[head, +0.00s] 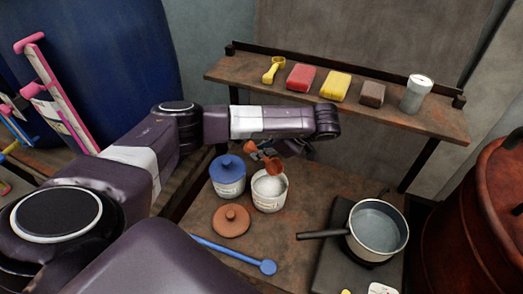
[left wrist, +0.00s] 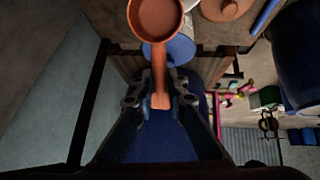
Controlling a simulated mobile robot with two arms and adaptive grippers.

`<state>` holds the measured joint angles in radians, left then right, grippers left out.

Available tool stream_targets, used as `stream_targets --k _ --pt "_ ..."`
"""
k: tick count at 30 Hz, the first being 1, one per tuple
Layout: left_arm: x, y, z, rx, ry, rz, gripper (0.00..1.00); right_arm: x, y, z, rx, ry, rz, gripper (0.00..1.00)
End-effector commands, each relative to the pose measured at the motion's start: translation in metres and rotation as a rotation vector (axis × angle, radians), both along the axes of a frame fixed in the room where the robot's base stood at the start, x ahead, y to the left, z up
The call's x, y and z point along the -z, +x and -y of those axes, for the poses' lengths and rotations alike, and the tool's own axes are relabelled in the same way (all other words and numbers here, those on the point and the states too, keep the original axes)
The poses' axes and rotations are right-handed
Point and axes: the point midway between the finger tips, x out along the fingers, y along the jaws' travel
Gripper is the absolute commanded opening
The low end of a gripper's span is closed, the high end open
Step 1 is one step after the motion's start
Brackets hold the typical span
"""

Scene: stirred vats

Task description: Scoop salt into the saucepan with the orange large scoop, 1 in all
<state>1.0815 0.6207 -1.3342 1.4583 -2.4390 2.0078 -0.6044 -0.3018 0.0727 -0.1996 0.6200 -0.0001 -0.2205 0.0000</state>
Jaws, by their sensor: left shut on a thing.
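My left gripper (head: 283,149) is shut on the handle of the orange large scoop (head: 273,165). The scoop's bowl (left wrist: 155,20) points away from the jaws in the left wrist view; I see no white salt in it. The scoop hangs over an open white tub (head: 269,201) holding white, salt-like stuff. In the head view the bowl overlaps the tub's far rim; I cannot tell whether it touches. The saucepan (head: 405,236) stands at the right on a dark plate, with its handle pointing left and greyish liquid inside. My right gripper is not in view.
A blue-lidded tub (head: 228,184) stands just left of the open tub. A brown lid (head: 231,221) and a long blue tool (head: 235,255) lie in front. A shelf (head: 225,72) behind holds a yellow scoop, blocks and a grey canister. A rusty barrel (head: 478,235) stands right.

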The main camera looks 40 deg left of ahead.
Motion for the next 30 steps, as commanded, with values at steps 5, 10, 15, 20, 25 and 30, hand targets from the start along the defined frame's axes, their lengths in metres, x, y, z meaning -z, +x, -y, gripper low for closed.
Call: stream_targets --k 5,10,15,20,25,30 --pt "0.021 0.0 0.0 -0.001 -0.001 -0.001 0.0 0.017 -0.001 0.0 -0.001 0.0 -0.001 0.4" --pt "0.038 -0.001 0.0 0.0 -0.001 -0.001 0.0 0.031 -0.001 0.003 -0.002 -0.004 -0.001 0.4" --pt "0.055 0.0 0.0 0.0 -0.001 -0.001 0.0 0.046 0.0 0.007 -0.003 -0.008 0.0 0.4" --pt "0.07 -0.001 0.0 0.001 -0.001 -0.002 0.0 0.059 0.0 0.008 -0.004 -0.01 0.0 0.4" --pt "0.087 0.0 0.0 0.001 0.0 -0.001 0.0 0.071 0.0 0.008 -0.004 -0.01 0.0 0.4" --pt "0.103 0.0 0.0 0.002 -0.001 0.0 0.0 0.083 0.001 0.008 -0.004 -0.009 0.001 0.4"
